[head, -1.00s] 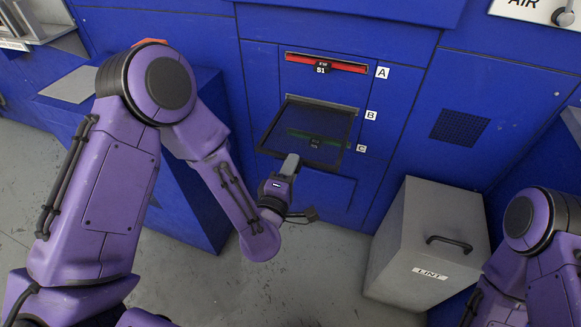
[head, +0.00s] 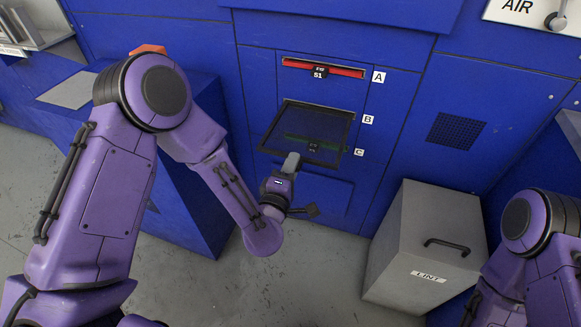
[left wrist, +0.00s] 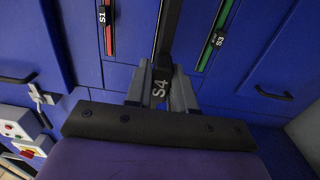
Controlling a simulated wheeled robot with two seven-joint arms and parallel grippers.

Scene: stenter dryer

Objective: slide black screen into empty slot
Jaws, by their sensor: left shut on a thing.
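My left gripper (head: 291,165) is shut on the near edge of the black screen (head: 333,118), a thin dark-framed see-through panel. In the left wrist view the screen's handle (left wrist: 160,88), marked S4, sits between the fingers (left wrist: 160,76). There the screen stretches away edge-on between the red screen (left wrist: 108,35) and the green screen (left wrist: 216,35). In the head view it hangs in front of the panel beside labels B and C. It covers the slot at B, so I cannot tell whether its far edge is inside. My right gripper is out of view.
The red screen S1 (head: 323,68) fills slot A above. The green screen shows dimly through the black one at C. A grey lint bin (head: 405,235) stands at the right on the floor. A blue cabinet (head: 190,200) stands at the left behind my left arm.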

